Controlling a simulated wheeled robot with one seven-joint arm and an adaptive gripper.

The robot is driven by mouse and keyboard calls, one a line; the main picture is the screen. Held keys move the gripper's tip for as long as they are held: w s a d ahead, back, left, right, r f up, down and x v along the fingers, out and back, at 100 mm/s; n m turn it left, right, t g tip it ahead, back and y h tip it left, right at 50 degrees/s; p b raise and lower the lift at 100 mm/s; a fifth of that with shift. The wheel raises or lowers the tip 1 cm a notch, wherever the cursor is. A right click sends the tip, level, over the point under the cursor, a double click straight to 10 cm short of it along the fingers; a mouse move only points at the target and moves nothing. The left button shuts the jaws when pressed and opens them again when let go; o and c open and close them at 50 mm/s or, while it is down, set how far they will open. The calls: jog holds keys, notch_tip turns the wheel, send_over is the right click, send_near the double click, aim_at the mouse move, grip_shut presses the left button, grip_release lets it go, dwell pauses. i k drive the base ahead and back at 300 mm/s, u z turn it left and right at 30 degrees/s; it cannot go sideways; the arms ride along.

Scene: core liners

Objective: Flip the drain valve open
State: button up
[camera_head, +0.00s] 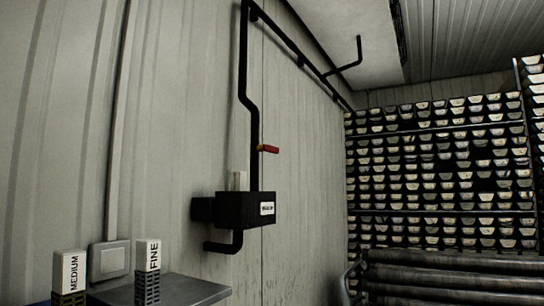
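A red valve handle (269,149) sticks out to the right from a black vertical pipe (254,140) on the corrugated wall. It looks roughly level. Below it the pipe meets a black box (237,209) with a small white label, too small to read. A short bent pipe end (224,246) comes out under the box. I cannot tell from the picture which part is named the drain valve, but the red handle is the only lever I see. My gripper is not in view.
A grey table (185,290) at the lower left bears a block marked MEDIUM (70,272) and one marked FINE (148,268). Racks of core liners (440,170) fill the right, with long dark tubes (440,275) in front. The air before the handle looks clear.

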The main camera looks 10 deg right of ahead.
aim_at(271, 149)
jog(key=z, duration=0.55)
jog(key=k, duration=0.65)
jog(key=z, duration=0.75)
jog(key=i, duration=0.9)
jog(key=u, duration=0.85)
jog(key=i, duration=0.35)
jog(key=u, duration=0.45)
